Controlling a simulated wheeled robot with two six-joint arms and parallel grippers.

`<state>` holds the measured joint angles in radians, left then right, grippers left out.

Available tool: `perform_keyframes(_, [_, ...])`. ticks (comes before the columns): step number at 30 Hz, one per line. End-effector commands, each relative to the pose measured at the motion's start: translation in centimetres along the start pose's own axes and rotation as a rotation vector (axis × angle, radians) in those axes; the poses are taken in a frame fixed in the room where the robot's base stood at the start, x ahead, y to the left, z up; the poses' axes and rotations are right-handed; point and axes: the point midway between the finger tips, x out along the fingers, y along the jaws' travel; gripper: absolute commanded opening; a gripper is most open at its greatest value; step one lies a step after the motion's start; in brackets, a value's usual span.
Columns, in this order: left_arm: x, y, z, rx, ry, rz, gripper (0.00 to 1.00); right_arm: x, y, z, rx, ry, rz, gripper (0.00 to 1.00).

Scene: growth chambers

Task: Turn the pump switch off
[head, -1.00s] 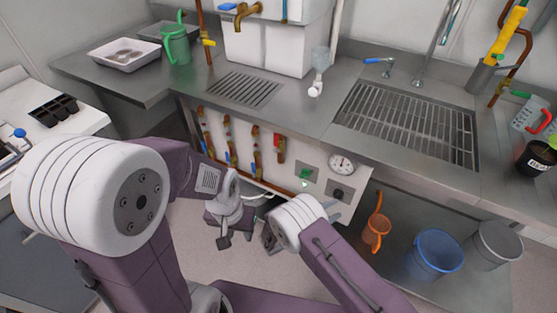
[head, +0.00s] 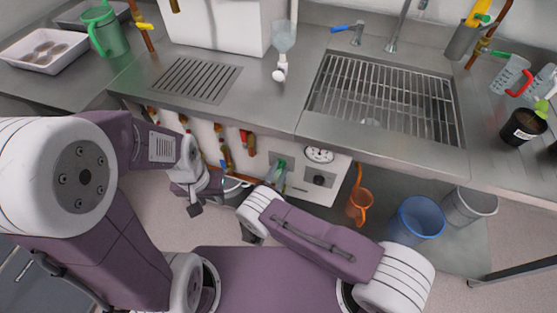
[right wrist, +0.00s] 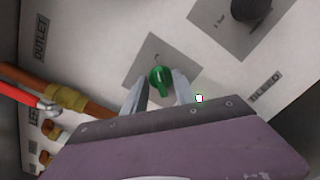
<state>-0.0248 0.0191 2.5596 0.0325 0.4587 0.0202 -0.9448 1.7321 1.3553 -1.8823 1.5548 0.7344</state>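The pump switch is most likely the green knob (right wrist: 160,78) on a grey square plate (right wrist: 140,66) of the white panel. In the head view the green knob (head: 281,168) shows small, left of the round gauge. My right gripper (right wrist: 162,80) is open in the right wrist view, with one finger on each side of the knob. I cannot tell whether the fingers touch it. In the head view the right gripper is largely hidden by my arm. My left gripper (head: 194,208) hangs left of it, away from the knob; its fingers are too small to read.
A black knob (right wrist: 250,8) on its own plate sits beside the green one. The gauge (head: 320,154) is above it. Pipes with valves (head: 226,155) run on the left. The counter edge overhangs the panel. An orange watering can (head: 360,205) and blue bucket (head: 418,218) stand right.

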Motion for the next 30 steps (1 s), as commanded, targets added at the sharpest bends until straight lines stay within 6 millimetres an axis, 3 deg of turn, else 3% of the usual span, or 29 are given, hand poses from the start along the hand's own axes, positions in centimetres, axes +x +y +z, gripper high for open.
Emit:
perform_keyframes(8, [0.0,0.0,0.0,0.000,-0.001,0.000,0.36,0.0,-0.1,0.1,0.000,0.001,0.000,0.33])
perform_keyframes(11, [0.0,0.0,0.0,0.000,-0.001,0.000,0.36,0.0,-0.1,0.1,0.000,0.000,0.000,0.05])
perform_keyframes(12, [0.0,0.0,0.0,0.000,-0.001,0.000,0.36,0.0,-0.1,0.1,0.000,0.000,0.000,0.00])
perform_keyframes(23, [0.2,0.0,0.0,0.000,0.000,0.000,0.36,0.0,-0.2,0.0,-0.032,0.001,-0.001,0.00])
perform_keyframes(30, [0.9,0.0,0.1,0.000,0.000,0.000,0.36,0.1,-0.1,-0.1,-0.169,0.001,-0.001,0.00])
